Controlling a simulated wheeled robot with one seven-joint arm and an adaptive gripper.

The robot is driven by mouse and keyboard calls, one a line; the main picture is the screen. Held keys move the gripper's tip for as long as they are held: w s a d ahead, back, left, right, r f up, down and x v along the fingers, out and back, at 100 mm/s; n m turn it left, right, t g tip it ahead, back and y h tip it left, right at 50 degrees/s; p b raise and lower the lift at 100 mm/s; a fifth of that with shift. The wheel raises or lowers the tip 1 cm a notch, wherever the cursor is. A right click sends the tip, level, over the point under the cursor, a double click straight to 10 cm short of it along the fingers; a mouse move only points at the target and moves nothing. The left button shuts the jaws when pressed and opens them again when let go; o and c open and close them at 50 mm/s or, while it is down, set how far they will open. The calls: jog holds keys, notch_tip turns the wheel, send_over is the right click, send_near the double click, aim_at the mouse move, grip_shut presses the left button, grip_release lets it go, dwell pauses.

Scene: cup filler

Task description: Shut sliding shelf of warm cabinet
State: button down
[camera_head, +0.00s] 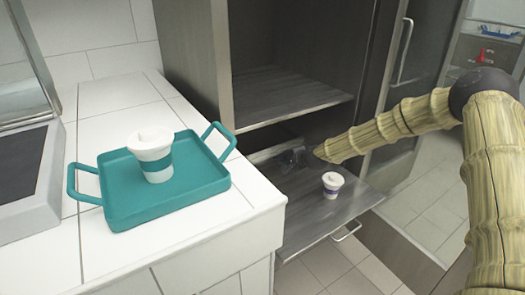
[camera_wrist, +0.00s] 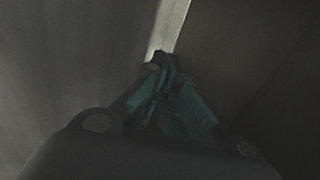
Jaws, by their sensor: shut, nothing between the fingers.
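The sliding shelf (camera_head: 310,220) is a grey metal tray, pulled out of the lower opening of the metal cabinet (camera_head: 190,50). A handle (camera_head: 347,232) is on its front edge. My gripper (camera_head: 290,158) is dark and hard to make out, at the shelf's back left by the cabinet opening. In the wrist view its fingers (camera_wrist: 165,68) are together and empty, close to dim metal surfaces. I cannot tell whether it touches the shelf.
A teal tray (camera_head: 125,205) with a white teal-banded cup (camera_head: 151,152) stands on the white tiled counter (camera_head: 105,95) at left. A fixed shelf (camera_head: 280,95) is above the pulled-out one. Tiled floor (camera_head: 345,265) is clear in front.

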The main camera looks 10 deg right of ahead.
jog(key=b, duration=0.3)
send_near(261, 153)
jog(key=f, duration=0.1)
jog(key=w+f, duration=0.1)
jog(key=f, duration=0.2)
jog(key=shift+w+a, duration=0.25)
jog(key=shift+a, duration=0.1)
jog(key=shift+w+a+r, duration=0.1)
jog(key=shift+w+a, duration=0.1)
jog(key=shift+w, duration=0.35)
jog(key=shift+w+a, duration=0.2)
jog(key=shift+w, duration=0.35)
jog(key=shift+w+a+r+b, duration=0.15)
jog(key=shift+w+a+b, duration=0.1)
jog(key=shift+w+b, duration=0.4)
jog(key=shift+w, duration=0.2)
